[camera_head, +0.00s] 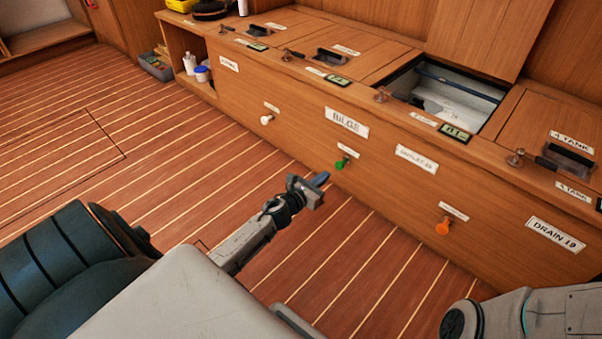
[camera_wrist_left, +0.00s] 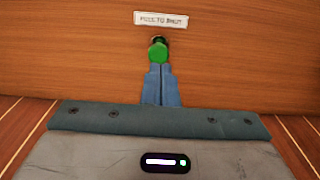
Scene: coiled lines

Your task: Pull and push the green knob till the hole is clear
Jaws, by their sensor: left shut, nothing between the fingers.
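The green knob (camera_head: 340,164) sticks out of the front of the wooden locker, below a small white label. In the left wrist view the green knob (camera_wrist_left: 158,50) is just beyond my fingertips, under a label that seems to read "PULL TO SHUT". My left gripper (camera_head: 322,178) is shut and empty, a little short of the knob and pointing at it; its blue fingers (camera_wrist_left: 159,84) lie together. I cannot tell whether the fingertips touch the knob. The open locker compartment (camera_head: 447,104) holds something whitish; no hole can be made out clearly. My right gripper is not in view.
A white knob (camera_head: 267,120) and an orange knob (camera_head: 442,227) stick out of the same front, either side. The raised lid (camera_head: 487,36) stands behind the open compartment. A grey bin (camera_head: 157,68) sits on the floor at the far left. The striped floor before the locker is clear.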

